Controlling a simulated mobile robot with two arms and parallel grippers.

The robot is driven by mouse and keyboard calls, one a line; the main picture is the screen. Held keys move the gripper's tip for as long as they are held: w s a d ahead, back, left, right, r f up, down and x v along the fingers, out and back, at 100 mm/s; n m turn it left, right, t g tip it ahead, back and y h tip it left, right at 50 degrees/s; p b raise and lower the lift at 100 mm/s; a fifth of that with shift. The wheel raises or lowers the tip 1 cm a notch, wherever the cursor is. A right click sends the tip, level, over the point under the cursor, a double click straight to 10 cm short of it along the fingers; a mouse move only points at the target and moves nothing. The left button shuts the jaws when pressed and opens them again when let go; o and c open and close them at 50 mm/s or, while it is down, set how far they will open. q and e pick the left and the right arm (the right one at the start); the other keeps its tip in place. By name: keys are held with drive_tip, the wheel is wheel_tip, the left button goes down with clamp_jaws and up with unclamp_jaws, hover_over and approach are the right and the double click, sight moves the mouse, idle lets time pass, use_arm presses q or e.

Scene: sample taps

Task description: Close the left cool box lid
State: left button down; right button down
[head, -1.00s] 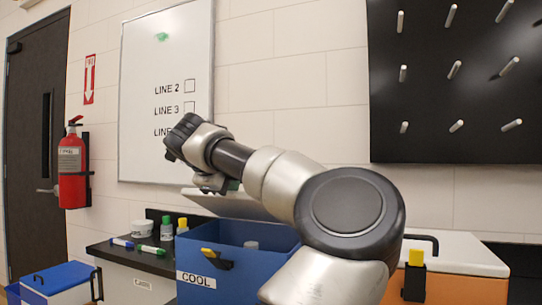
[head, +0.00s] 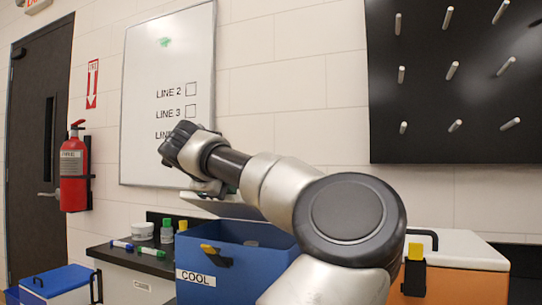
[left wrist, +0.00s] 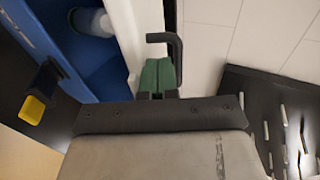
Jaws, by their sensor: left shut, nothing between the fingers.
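The left cool box (head: 250,262) is blue with a white COOL label and a yellow and black front latch (head: 215,255). Its pale lid (head: 238,211) stands open at the back, partly hidden behind my left arm. In the left wrist view the lid shows as a white strip (left wrist: 121,28) with a black handle (left wrist: 178,58). My left gripper (left wrist: 158,72) has green fingers, is shut and empty, and is close beside the handle; I cannot tell whether they touch. In the head view the gripper is mostly hidden behind its wrist. My right gripper is not in view.
An orange cool box (head: 455,288) with a closed white lid (head: 458,248) is at right. At left, a dark counter (head: 140,262) holds markers, a white tub (head: 143,231) and small bottles. A whiteboard (head: 165,60) and black peg panel (head: 430,140) are on the wall behind.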

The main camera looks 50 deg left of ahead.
use_arm(q)
drive_tip(key=shift+s+f+b, duration=0.1)
drive_tip(key=shift+f+b, duration=0.15)
drive_tip(key=shift+b, duration=0.05)
drive_tip(key=shift+d+f, duration=0.1)
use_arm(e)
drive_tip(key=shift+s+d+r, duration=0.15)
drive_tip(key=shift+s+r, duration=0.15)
use_arm(q)
drive_tip(key=shift+s+d+f+t+b, duration=0.1)
drive_tip(key=shift+s+f+t+b, duration=0.2)
drive_tip(key=shift+b, duration=0.55)
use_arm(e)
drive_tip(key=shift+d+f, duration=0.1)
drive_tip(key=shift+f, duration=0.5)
